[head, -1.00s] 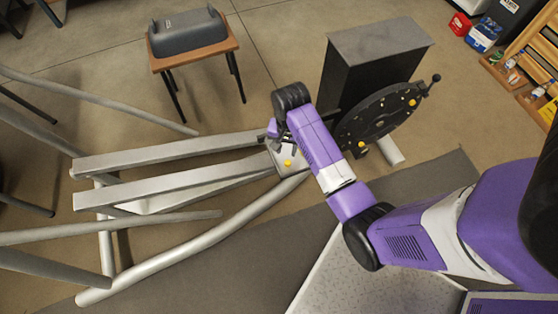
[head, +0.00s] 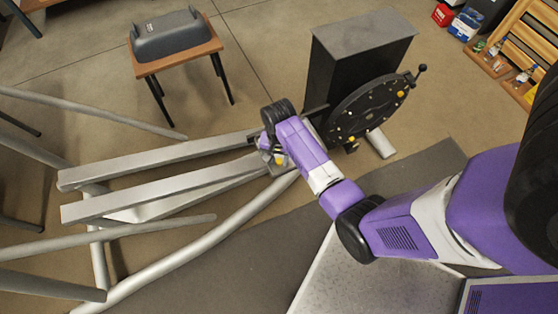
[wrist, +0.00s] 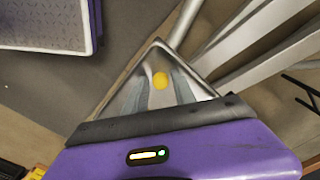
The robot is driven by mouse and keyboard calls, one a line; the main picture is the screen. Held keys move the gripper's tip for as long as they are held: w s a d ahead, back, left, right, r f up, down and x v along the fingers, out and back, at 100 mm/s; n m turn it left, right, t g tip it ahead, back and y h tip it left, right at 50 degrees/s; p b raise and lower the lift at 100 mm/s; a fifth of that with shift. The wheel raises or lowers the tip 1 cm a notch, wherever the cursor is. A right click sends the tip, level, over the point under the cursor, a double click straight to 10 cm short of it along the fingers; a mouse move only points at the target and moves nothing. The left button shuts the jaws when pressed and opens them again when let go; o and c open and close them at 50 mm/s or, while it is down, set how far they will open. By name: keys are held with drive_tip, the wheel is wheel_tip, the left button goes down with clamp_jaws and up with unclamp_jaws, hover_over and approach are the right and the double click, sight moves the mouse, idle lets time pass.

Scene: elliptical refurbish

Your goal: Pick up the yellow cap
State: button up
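The yellow cap (wrist: 160,80) is small and round and sits on a grey metal plate (wrist: 158,54). In the wrist view it appears between the tips of my two grey fingers. My gripper (wrist: 161,88) is open, with a gap on both sides of the cap. In the head view my gripper (head: 268,152) is at the metal plate where the grey bars meet. A bit of yellow (head: 280,159) shows there beside my wrist, partly hidden. How high the fingertips are above the plate is hard to tell.
A black housing (head: 352,80) with a round disc (head: 372,108) carrying other yellow pieces stands right of my gripper. Long grey bars (head: 160,160) run left. A small wooden stool (head: 178,58) holds a grey cover (head: 176,38). A wooden rack (head: 515,55) stands far right.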

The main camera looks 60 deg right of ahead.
clamp_jaws()
drive_tip(key=shift+r, duration=0.1)
idle(0.3)
